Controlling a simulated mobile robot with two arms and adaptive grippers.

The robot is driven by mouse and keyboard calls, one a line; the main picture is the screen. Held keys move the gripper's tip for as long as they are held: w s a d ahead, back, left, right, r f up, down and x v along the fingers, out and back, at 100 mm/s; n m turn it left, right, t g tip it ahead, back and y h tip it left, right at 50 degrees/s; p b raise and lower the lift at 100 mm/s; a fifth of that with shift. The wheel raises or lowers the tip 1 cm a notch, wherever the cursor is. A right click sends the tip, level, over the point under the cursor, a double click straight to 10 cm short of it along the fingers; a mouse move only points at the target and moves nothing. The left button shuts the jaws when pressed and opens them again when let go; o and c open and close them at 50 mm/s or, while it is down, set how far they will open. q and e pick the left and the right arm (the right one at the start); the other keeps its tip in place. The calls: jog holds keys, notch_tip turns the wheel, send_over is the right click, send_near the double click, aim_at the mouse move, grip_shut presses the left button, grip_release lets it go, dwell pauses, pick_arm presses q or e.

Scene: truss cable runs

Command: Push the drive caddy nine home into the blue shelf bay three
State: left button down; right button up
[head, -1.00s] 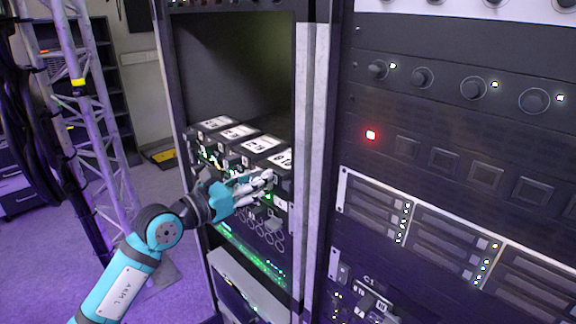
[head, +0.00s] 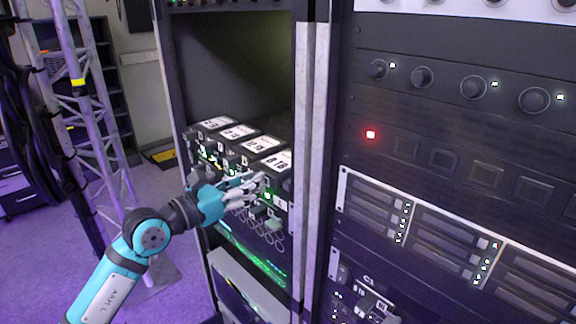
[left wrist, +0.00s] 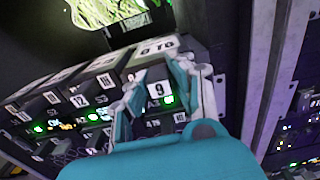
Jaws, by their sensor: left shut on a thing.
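Drive caddy nine (left wrist: 158,102) is dark, with a white "9" label on its front and a green light in the left wrist view. In the head view it is the rightmost caddy (head: 277,163) of the row and stands out a little beyond its neighbours. My left gripper (head: 258,188) is shut on its front; its fingers (left wrist: 155,85) lie on either side of the "9" label in the left wrist view. The fingers hide part of the front. Bay three's number and a blue shelf colour cannot be made out. My right gripper is out of view.
Several similar caddies (head: 237,132) sit close beside it on the left. A pale rack post (head: 308,150) stands close on the right. Green-lit equipment (head: 250,255) lies below, and the space above the caddies is empty. A truss (head: 95,130) stands at the left.

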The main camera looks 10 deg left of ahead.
pick_arm(q)
jog(key=b+v, duration=0.3)
jog(key=v, duration=0.6)
jog(key=shift+s+a+b, duration=0.25)
jog(key=shift+s+b, duration=0.05)
jog(key=shift+r, duration=0.15)
jog(key=b+v, duration=0.3)
jog(key=v, duration=0.1)
dwell(0.4)
dwell(0.4)
